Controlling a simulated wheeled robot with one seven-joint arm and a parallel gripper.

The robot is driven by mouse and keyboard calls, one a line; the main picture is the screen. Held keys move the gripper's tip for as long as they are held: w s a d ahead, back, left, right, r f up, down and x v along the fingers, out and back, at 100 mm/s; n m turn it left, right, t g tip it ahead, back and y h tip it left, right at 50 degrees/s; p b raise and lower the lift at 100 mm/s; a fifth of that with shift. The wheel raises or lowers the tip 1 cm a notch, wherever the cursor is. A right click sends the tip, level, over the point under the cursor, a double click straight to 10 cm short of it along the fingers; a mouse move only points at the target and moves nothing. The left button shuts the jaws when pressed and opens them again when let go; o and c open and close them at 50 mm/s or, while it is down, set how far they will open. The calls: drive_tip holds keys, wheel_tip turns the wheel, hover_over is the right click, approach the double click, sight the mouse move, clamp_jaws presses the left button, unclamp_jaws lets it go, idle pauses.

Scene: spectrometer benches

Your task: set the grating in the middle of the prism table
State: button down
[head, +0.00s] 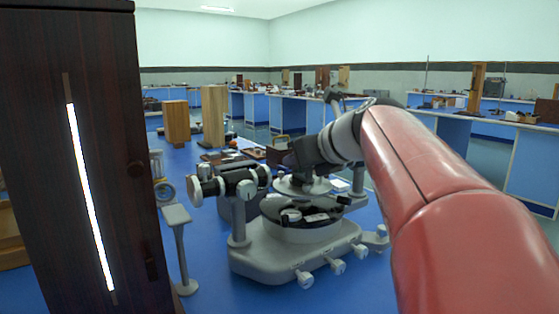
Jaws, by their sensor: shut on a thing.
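The spectrometer (300,250) stands on the blue bench in the middle of the head view. Its small round prism table (303,186) sits above the dark circular plate. My arm reaches in from the right, and my gripper (298,162) is low over the prism table. It is shut on the grating, but the fingers and the grating are too small and dark to make out clearly. I cannot tell whether the grating touches the table.
A tall dark wooden housing with a bright slit (90,200) fills the left side. The spectrometer's telescope tube (235,184) points left beside a grey stand (178,245). Wooden blocks (213,116) stand behind.

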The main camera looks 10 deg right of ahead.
drive_tip(key=shift+f, duration=0.1)
drive_tip(key=c, duration=1.5)
unclamp_jaws()
drive_tip(key=shift+o, duration=0.2)
drive_tip(key=shift+r, duration=0.2)
drive_tip(key=v, duration=1.2)
